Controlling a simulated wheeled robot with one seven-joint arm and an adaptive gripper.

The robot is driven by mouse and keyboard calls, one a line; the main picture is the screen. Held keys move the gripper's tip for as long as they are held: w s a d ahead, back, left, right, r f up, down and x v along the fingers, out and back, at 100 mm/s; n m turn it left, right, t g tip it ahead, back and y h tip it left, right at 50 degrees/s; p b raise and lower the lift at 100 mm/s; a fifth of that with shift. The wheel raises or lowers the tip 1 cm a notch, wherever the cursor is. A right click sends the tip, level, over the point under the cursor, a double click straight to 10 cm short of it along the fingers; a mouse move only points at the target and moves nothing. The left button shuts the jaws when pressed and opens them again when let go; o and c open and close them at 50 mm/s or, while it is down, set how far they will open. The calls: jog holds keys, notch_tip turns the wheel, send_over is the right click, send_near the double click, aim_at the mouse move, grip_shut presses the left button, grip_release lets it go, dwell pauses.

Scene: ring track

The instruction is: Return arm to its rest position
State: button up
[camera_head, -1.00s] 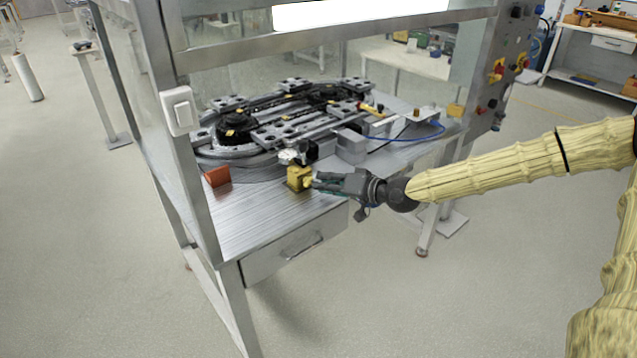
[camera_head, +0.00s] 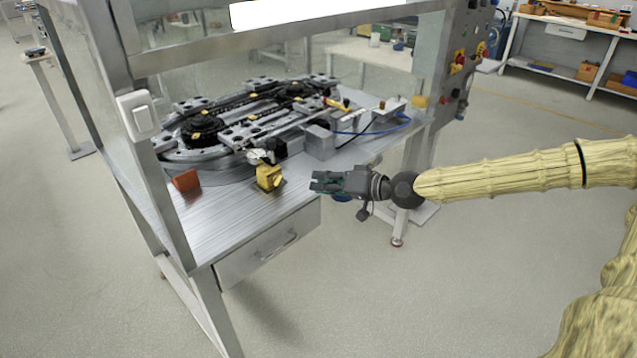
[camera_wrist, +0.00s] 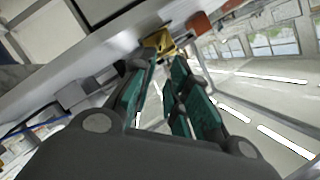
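My gripper (camera_head: 318,183) is at the end of my arm, to the right of the yellow block (camera_head: 269,177) and beyond the table's front edge in the head view. In the wrist view my gripper (camera_wrist: 163,72) has its two green-padded fingers spread with a gap between them, and nothing is held. The yellow block stands on the metal table (camera_head: 215,215) near its front edge. It also shows in the wrist view (camera_wrist: 158,43), past the fingertips and apart from them. My arm reaches in from the right side of the head view.
The ring track (camera_head: 205,130) fills the back of the table. An orange-red block (camera_head: 186,181) lies left of the yellow block. Frame posts, one with a white switch (camera_head: 138,115), stand at the left. A drawer (camera_head: 268,250) sits below the front edge. Floor to the front right is clear.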

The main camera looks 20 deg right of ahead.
jog(key=shift+a, duration=0.1)
dwell(0.5)
jog(key=s+a+f+g+h+p, duration=0.1)
jog(key=s+a+f+g+p, duration=0.1)
jog(key=s+a+f+g, duration=0.5)
jog(key=s+a+f+h+p, duration=0.25)
jog(key=s+a+f, duration=0.25)
jog(key=s+f, duration=0.55)
jog(key=s+d+f+n+g+h+p, duration=0.1)
jog(key=s+f, duration=0.4)
jog(key=s, duration=0.6)
jog(key=s+d+f+n+g+h+p, duration=0.1)
jog(key=s+d+f+g+h+p, duration=0.1)
jog(key=s+f, duration=0.4)
jog(key=s+g+h+p, duration=0.1)
jog(key=s+g+h, duration=0.1)
jog(key=s, duration=0.3)
jog(key=shift+s, duration=0.2)
